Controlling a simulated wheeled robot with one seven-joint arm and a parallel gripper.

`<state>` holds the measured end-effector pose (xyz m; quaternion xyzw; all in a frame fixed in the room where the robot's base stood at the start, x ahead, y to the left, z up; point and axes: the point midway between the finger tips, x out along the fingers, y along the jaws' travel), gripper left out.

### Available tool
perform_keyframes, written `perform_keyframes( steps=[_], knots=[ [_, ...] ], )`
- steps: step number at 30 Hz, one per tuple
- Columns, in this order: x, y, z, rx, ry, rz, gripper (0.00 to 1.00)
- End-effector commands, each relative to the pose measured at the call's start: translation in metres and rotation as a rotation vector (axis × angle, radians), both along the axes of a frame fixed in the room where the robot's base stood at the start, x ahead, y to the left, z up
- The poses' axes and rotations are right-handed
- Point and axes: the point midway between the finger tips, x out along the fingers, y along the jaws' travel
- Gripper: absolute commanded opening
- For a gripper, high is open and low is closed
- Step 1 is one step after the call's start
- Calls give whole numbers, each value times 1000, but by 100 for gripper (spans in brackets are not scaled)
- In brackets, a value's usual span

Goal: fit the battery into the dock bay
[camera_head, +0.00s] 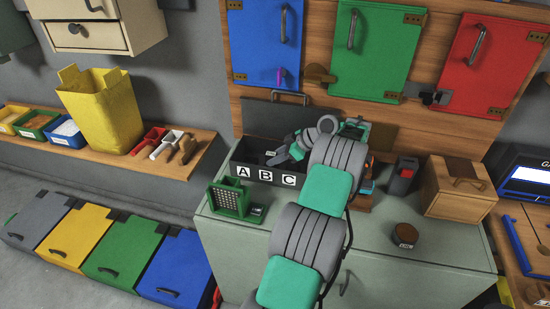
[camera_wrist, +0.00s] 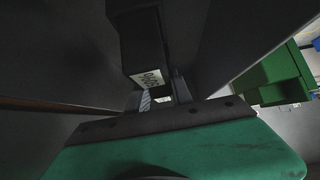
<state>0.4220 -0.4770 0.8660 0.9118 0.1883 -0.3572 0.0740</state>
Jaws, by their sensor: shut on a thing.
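The dark dock box (camera_head: 255,174) stands on the green-grey cabinet top, its front marked with white A, B and C labels. My gripper (camera_head: 281,158) is over the box's open top, tilted down and to the left. In the wrist view, a black block with a white printed label, taken as the battery (camera_wrist: 143,45), sits at my gripper (camera_wrist: 160,92), which is shut on it. Dark walls flank it on both sides. In the head view I cannot make out the battery. Which bay it is over, and whether it touches a wall, I cannot tell.
A green grid rack (camera_head: 230,197) stands left in front of the dock. To the right are a black-and-red item (camera_head: 403,175), a wooden box (camera_head: 458,187) and a round tin (camera_head: 405,235). A dark panel (camera_head: 275,117) rises behind the dock.

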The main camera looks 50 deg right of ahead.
Motion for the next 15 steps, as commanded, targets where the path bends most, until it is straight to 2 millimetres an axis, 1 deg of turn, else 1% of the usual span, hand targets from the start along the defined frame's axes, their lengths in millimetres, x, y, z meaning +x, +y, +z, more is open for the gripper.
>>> perform_keyframes(
  steps=[2,3,10,11,15],
  knots=[
    [0,0,-4,0,0,0,0],
    [0,0,-3,0,0,0,28],
    [0,0,-2,1,1,0,47],
    [0,0,-2,1,1,0,49],
    [0,0,-2,1,1,0,49]
  ],
)
